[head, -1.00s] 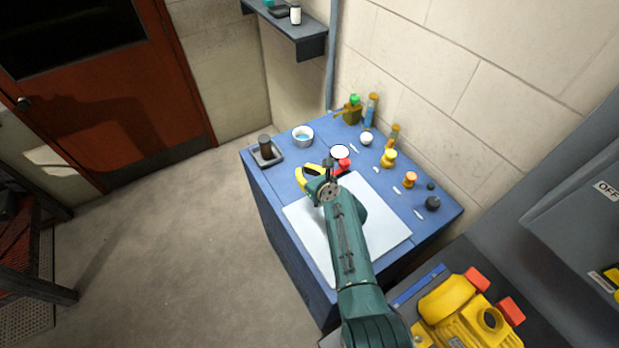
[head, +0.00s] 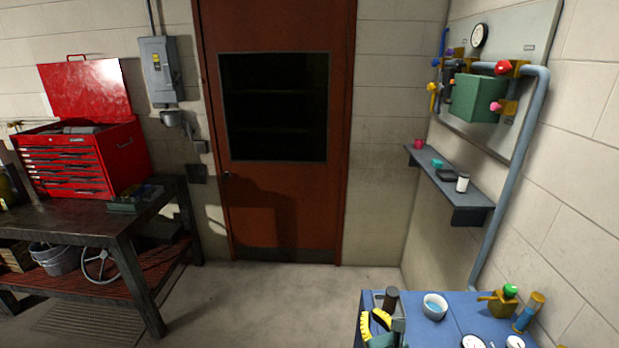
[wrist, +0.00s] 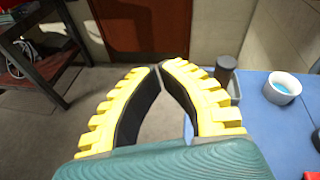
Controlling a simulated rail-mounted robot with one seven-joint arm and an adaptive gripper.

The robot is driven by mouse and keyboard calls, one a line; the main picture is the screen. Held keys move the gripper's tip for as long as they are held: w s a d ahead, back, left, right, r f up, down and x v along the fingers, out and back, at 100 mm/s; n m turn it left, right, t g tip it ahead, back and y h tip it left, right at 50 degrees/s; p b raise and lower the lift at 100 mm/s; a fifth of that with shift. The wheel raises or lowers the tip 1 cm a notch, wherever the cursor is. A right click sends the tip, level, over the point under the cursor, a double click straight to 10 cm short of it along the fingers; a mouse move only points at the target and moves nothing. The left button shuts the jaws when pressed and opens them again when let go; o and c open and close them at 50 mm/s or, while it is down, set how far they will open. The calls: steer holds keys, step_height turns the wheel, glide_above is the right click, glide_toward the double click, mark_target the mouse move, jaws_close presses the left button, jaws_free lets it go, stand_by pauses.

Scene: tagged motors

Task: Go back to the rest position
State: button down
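My gripper (head: 377,316) is at the lower edge of the head view, above the near left part of the blue table (head: 462,308). In the wrist view its two yellow, black-lined fingers (wrist: 158,67) curve together until their tips meet or nearly meet. Most of my arm is out of the head view.
A grey shelf (head: 450,188) and a pipe (head: 510,190) are on the right wall. Floor before the door (head: 285,215) is clear.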

steer(key=a+r+n+t+y, duration=0.2)
steer(key=a+r+n, duration=0.65)
steer(key=r, duration=0.45)
steer(key=s+a+r+n+t, duration=0.1)
steer(key=s+a+r+n, duration=0.2)
steer(key=s+r+n, duration=0.3)
steer(key=s+a+r+n+t, duration=0.1)
steer(key=s+a+r+n, duration=0.25)
steer(key=r, duration=0.45)
steer(key=s+d+r+n+t+h, duration=0.2)
steer(key=s+d+r+n, duration=0.1)
steer(key=s+r+n, duration=0.4)
steer(key=s+d+r+n+t+h, duration=0.1)
steer(key=s+d+r+n+h, duration=0.1)
steer(key=s+r+n, duration=0.6)
step_height(320, 180, up, 10)
steer(key=s+p, duration=0.1)
steer(key=p, duration=1.1)
steer(key=shift+s+d+m, duration=0.2)
steer(key=shift+s+m, duration=0.15)
steer(key=shift+m, duration=0.05)
steer(key=shift+f, duration=0.1)
